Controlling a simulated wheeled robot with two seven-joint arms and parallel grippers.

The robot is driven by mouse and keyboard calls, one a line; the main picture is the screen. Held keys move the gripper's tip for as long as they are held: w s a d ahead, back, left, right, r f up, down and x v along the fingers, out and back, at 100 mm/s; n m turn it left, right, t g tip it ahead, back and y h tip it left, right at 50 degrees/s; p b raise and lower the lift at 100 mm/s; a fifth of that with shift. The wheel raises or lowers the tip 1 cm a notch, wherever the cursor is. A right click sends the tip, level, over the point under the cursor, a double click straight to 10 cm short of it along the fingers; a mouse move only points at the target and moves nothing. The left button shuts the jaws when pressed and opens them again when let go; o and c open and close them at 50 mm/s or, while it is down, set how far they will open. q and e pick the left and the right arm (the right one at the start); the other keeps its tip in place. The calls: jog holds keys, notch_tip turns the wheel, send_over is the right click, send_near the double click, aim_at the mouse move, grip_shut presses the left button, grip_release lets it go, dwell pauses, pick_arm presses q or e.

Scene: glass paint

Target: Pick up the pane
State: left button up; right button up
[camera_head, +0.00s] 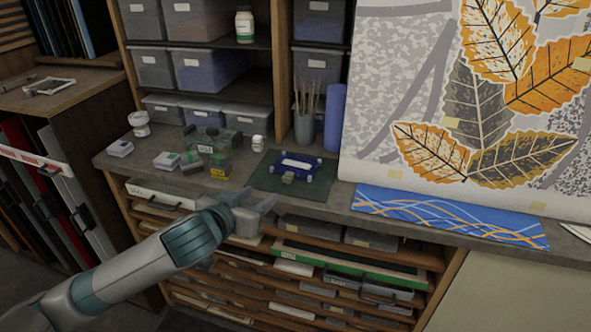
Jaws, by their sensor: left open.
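A small blue rectangular piece with a pale middle and light corner blocks (297,165) lies on a dark green mat (262,178) on the grey counter. It looks like the pane or a holder around it; I cannot tell which. A small grey-green block (288,178) sits at its front edge. My left gripper (268,200) is open and empty, at the counter's front edge, in front of and slightly left of the mat. It is apart from the blue piece. My right gripper is not in view.
Small boxes and jars (205,150) crowd the counter left of the mat. A brush cup (303,128) and blue roll (335,118) stand behind it. A blue patterned strip (445,215) lies right, below a leaf-patterned sheet (400,110). Shelf slots (340,265) open below the counter.

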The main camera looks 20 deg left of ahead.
pick_arm(q)
jog(key=shift+w, duration=0.1)
jog(key=p+x, duration=0.3)
jog(key=x, duration=0.8)
jog(key=shift+w+p, duration=0.1)
jog(key=shift+p, duration=0.2)
jog(key=shift+w+d+f, duration=0.15)
jog(key=shift+w+f, duration=0.05)
jog(key=shift+w, duration=0.15)
jog(key=shift+w, duration=0.1)
